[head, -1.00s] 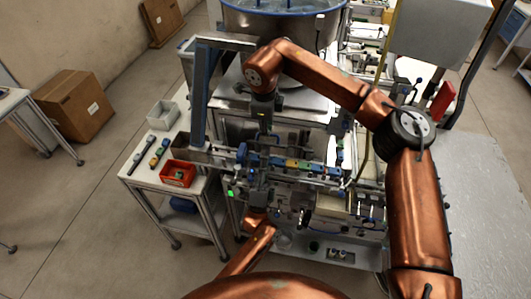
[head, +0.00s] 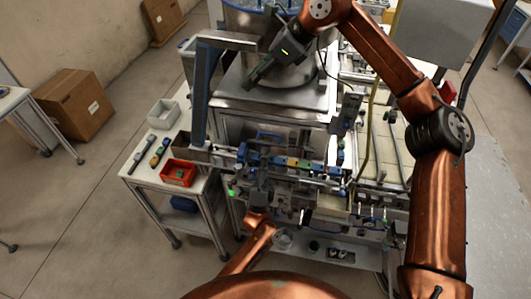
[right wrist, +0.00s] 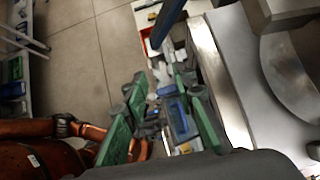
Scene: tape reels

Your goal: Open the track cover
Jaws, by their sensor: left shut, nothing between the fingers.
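The machine's track (head: 290,162) runs across the middle of the head view, with blue, yellow and green parts along it. I cannot clearly tell the track cover from the other machine parts. A grey upright panel (head: 347,112) stands behind the track's right end. My left gripper (head: 258,190) is shut and empty just below the track's left part. My right gripper (head: 251,84) is above and behind the track, tilted, in front of the round metal bowl. In the right wrist view its green fingers (right wrist: 160,125) are spread, with blue machine parts visible beyond them.
A side table at left carries a red bin (head: 178,173), a grey bin (head: 163,112) and several elongated tools (head: 159,153). A metal post (head: 200,100) with a horizontal beam stands beside the bowl (head: 285,75). A cardboard box (head: 72,105) sits on the floor.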

